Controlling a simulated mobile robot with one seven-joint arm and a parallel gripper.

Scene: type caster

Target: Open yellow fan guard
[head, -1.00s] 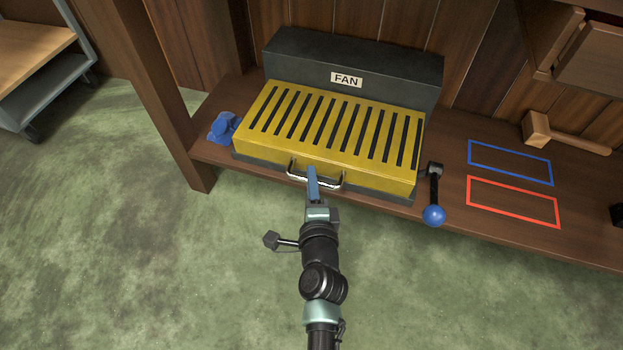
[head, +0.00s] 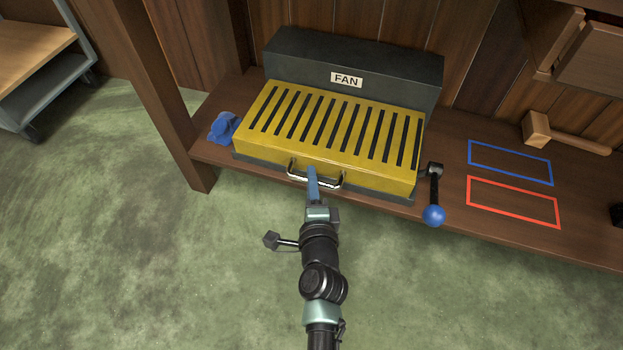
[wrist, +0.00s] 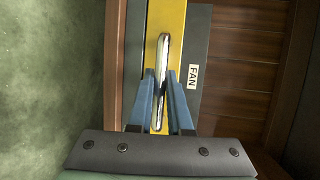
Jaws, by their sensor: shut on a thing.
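The yellow slotted fan guard (head: 345,125) lies shut over the dark fan housing (head: 350,62) labelled FAN, on the wooden bench. A metal handle (head: 326,182) is fixed to its front face. My gripper (head: 312,172) is at the handle's middle in the head view. In the wrist view, the two blue fingers of my gripper (wrist: 164,82) stand on either side of the silver handle (wrist: 162,50), closed on it. The yellow front of the guard (wrist: 168,15) shows behind the handle there.
A lever with a blue ball (head: 433,215) hangs at the guard's right. A blue object (head: 224,127) lies at its left. Blue (head: 510,162) and red (head: 513,202) outlines mark the bench on the right, near a wooden mallet (head: 560,134). The green floor in front is clear.

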